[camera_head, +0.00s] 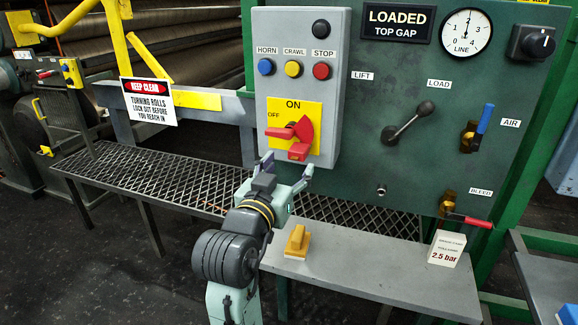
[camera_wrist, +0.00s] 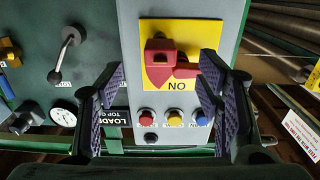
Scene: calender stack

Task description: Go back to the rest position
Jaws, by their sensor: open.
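My gripper (camera_head: 287,168) is open and empty, just in front of the lower part of the grey control box (camera_head: 335,85). A red rotary switch (camera_head: 303,130) sits on a yellow plate (camera_head: 312,110) marked ON and OFF, just above my fingertips in the head view. In the wrist view the view is upside down, and the red switch (camera_wrist: 160,55) appears between my two open fingers (camera_wrist: 160,90). No finger visibly grips it; the exact gap to it is hard to tell.
Blue, yellow and red buttons (camera_head: 293,68) sit above the switch. A lever (camera_head: 405,125), air valve (camera_head: 478,128) and bleed valve (camera_head: 465,218) are on the green panel (camera_head: 370,185).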

